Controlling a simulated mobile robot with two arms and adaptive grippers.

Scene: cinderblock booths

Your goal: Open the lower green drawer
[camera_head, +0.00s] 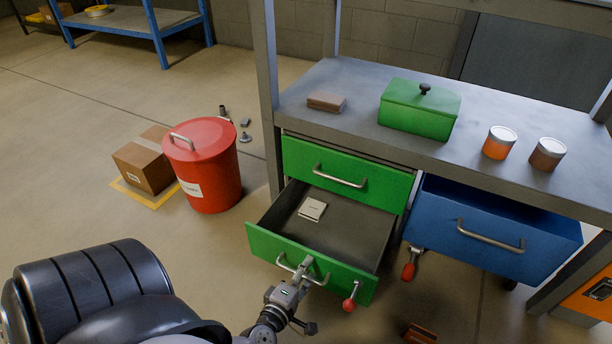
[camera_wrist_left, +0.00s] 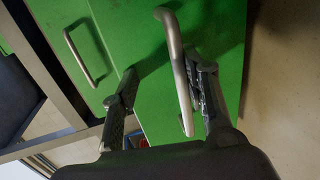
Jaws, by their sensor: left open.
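The lower green drawer (camera_head: 285,258) is pulled well out of the cabinet, with a small pale box (camera_head: 312,209) lying inside. Its metal handle (camera_wrist_left: 180,75) runs between the two fingers of my left gripper (camera_wrist_left: 163,82) in the left wrist view, closer to the right finger. My left gripper (camera_head: 303,270) is open at the drawer's front in the head view and partly covers the handle. I cannot tell whether a finger touches the handle. The upper green drawer (camera_head: 345,173) above is shut. My right gripper is not in view.
A blue drawer (camera_head: 495,240) stands open to the right. Red knobs (camera_head: 349,304) hang near the drawer fronts. A red bin (camera_head: 205,165) and a cardboard box (camera_head: 145,160) stand left. The workbench (camera_head: 340,100) holds a green box (camera_head: 418,108) and two cans.

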